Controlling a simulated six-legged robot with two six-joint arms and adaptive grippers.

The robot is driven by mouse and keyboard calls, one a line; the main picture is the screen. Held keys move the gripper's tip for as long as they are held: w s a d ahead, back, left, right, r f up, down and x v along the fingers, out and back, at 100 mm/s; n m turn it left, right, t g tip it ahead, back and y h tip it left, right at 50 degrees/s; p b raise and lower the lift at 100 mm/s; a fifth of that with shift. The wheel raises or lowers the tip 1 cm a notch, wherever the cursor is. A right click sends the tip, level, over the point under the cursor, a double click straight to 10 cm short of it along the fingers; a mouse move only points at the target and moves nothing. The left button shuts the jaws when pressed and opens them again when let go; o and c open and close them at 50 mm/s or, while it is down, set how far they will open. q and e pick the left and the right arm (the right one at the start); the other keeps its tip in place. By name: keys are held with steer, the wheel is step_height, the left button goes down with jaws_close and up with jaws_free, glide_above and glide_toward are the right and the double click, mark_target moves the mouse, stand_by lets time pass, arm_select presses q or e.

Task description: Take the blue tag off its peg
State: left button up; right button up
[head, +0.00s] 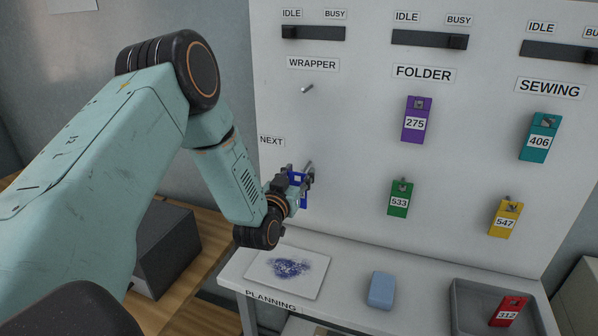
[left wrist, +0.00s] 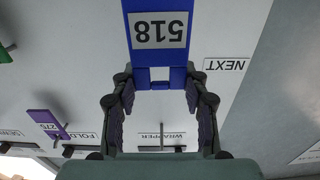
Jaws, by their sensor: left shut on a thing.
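The blue tag (head: 304,201) is by the board near the NEXT label, mostly hidden behind my left gripper (head: 304,180) in the head view. In the left wrist view, the blue tag (left wrist: 175,8) appears upside down with the number 518. My left gripper (left wrist: 160,80) is shut on its holed end, one finger on each side. A grey peg (head: 309,165) shows beside the gripper. I cannot tell whether the tag still hangs on it. My right gripper is not in view.
The WRAPPER peg (head: 307,88) is bare. Purple (head: 414,106), teal (head: 538,151), green (head: 399,211) and yellow (head: 505,232) tags hang to the right. Below, the shelf holds a stained white sheet (head: 309,259), a blue block (head: 381,290) and a grey tray (head: 464,298) with a red tag (head: 508,311).

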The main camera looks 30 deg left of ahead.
arm_select(q)
steer(key=shift+p+v, duration=0.55)
steer(key=shift+v, duration=0.95)
steer(key=shift+r, duration=0.1)
steer(key=s+d+f+m+g+h+b, duration=0.1)
steer(key=s+d+f+m+h+b, duration=0.3)
steer(key=s+d+f+h+b, duration=0.45)
steer(key=s+d+f+m+h+b, duration=0.4)
steer(key=s+d+f+b, duration=0.25)
steer(key=d, duration=0.45)
step_height(320, 180, down, 9)
steer(key=s+d+b, duration=0.1)
steer(key=s+b, duration=0.1)
steer(key=b, duration=0.5)
steer(key=shift+d+f+m+g+h+b, duration=0.2)
steer(key=shift+d+m+g+h+b, duration=0.1)
steer(key=shift+d+h+b, duration=0.1)
